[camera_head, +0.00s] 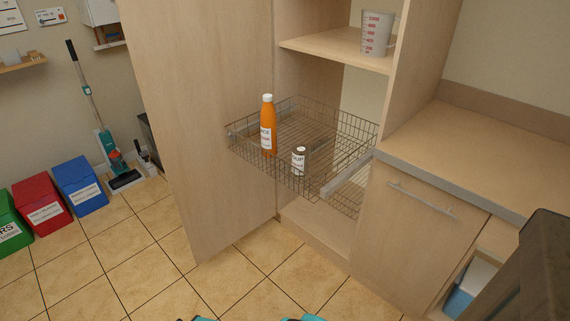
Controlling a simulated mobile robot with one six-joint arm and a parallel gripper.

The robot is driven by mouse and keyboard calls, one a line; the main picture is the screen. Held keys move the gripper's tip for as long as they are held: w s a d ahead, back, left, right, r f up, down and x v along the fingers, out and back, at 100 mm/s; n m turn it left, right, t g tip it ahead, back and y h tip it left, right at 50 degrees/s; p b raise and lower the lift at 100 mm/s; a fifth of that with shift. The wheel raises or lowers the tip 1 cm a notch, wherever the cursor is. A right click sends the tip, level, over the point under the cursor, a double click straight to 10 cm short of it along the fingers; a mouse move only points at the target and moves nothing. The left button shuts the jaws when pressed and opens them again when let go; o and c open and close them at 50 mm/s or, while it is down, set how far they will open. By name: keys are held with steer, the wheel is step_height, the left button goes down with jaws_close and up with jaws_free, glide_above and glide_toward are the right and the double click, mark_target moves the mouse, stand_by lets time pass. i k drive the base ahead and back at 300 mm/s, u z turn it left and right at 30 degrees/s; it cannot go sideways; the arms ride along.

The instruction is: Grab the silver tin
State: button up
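A small tin (298,161) with a white label and a dark, greyish top stands upright in the pulled-out wire basket (330,143), near its front edge. The front wires partly cover its lower part. An orange bottle (268,127) with a white cap stands to its left in the same basket, apart from it. My gripper cannot be made out. Only small teal and dark parts of my own body show at the bottom edge, well below the basket.
An open tall cabinet door (195,130) stands left of the basket. A counter (490,140) with a drawer front is at the right. A measuring cup (377,34) sits on the shelf above. Colored bins (80,187) stand far left. The tiled floor in front is clear.

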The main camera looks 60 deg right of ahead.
mark_target(300, 152)
steer(key=u, duration=0.4)
steer(key=k, duration=0.15)
steer(key=z, duration=2.1)
steer(key=k, duration=0.9)
steer(key=u, duration=0.15)
steer(key=i, duration=0.75)
